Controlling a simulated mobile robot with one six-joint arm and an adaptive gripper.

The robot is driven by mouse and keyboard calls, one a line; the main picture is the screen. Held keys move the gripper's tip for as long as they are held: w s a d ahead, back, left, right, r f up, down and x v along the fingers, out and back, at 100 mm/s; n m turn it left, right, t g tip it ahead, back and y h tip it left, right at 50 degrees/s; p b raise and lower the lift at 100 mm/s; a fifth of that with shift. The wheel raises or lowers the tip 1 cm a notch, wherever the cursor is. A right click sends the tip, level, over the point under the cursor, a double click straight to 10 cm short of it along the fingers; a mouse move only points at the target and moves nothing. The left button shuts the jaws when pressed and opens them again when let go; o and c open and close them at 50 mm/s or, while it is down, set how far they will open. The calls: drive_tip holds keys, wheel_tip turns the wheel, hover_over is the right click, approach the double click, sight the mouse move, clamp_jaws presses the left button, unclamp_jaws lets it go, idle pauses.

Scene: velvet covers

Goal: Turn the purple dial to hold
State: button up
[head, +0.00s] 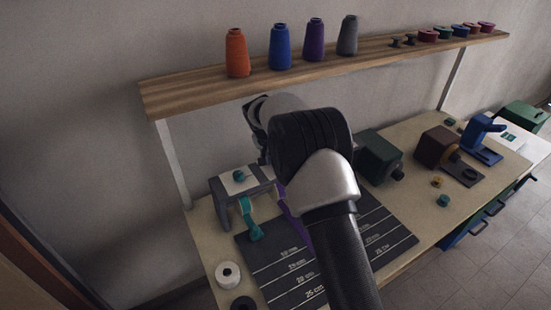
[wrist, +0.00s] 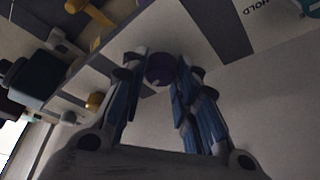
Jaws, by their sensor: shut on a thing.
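The purple dial (wrist: 160,68) shows in the wrist view between my gripper's fingertips (wrist: 160,80). My gripper is shut on it, one finger on each side. The dial's marker is hidden, so I cannot tell which way it points. The word HOLD is printed on a pale panel (wrist: 228,20) at the upper right of the wrist view, upside down or turned. In the head view my arm covers the dial and the fingers. Only a purple strip (head: 292,212) shows beside my arm.
A grey stand with a teal knob (head: 239,176) and teal strip stands left of my arm. A dark ruled mat (head: 270,265) lies on the bench. A green machine (head: 378,157) and a brown one (head: 437,148) stand to the right. A shelf with thread cones (head: 237,52) runs above.

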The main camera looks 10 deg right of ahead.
drive_tip(key=o, duration=1.1)
drive_tip(key=shift+c, duration=0.2)
